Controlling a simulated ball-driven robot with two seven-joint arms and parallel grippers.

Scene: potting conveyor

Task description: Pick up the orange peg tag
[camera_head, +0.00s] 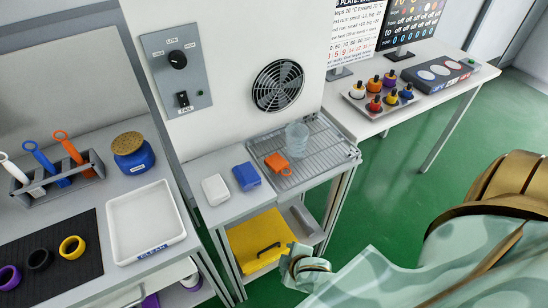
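An orange block-like piece with a small ring (277,162) lies at the left end of the ribbed metal tray (322,170), close to a clear glass (297,138). Another orange piece with a ring top (70,148) leans in the grey rack (55,185) on the left counter, beside a blue one (42,160) and a white one (14,170). I cannot tell from their shapes alone which orange piece is the peg tag. Neither of my grippers' fingers can be made out. Pale green and gold arm parts fill the lower right.
A white block (215,190) and blue block (246,176) lie left of the tray. A white bin (147,222), a blue pot (133,154) and a black mat with rings (60,273) occupy the left counter. Small bottles (382,92) stand on the back table. Green floor is open at right.

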